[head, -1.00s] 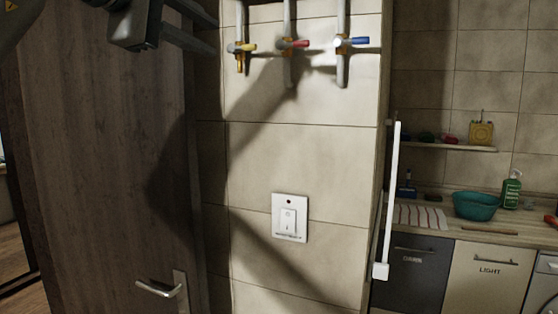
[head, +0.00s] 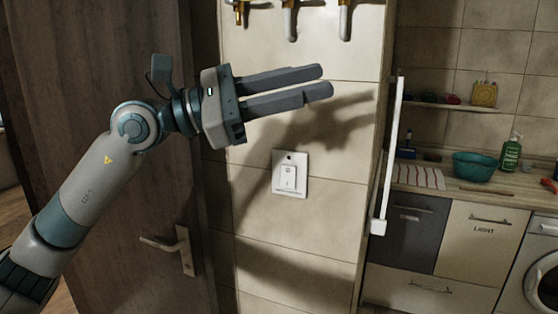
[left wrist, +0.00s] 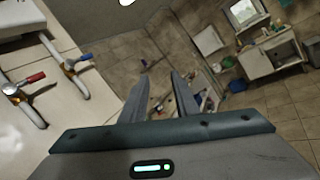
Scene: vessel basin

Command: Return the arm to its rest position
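My left arm (head: 90,185) comes in from the lower left in the head view, in front of the wooden door. My left gripper (head: 327,80) points to the right, in front of the tiled wall and above the white wall switch. Its two dark fingers are parallel with a gap between them, and nothing is held. The left wrist view also shows the left gripper (left wrist: 161,77), with its fingers apart and only the room beyond. My right gripper is not in view.
A wooden door (head: 120,100) with a metal handle (head: 165,244) stands at left. The wall bears a white switch (head: 290,174) and pipes (head: 290,18). At right is a counter (head: 465,190) with a teal bowl (head: 475,166) and green bottle (head: 510,153).

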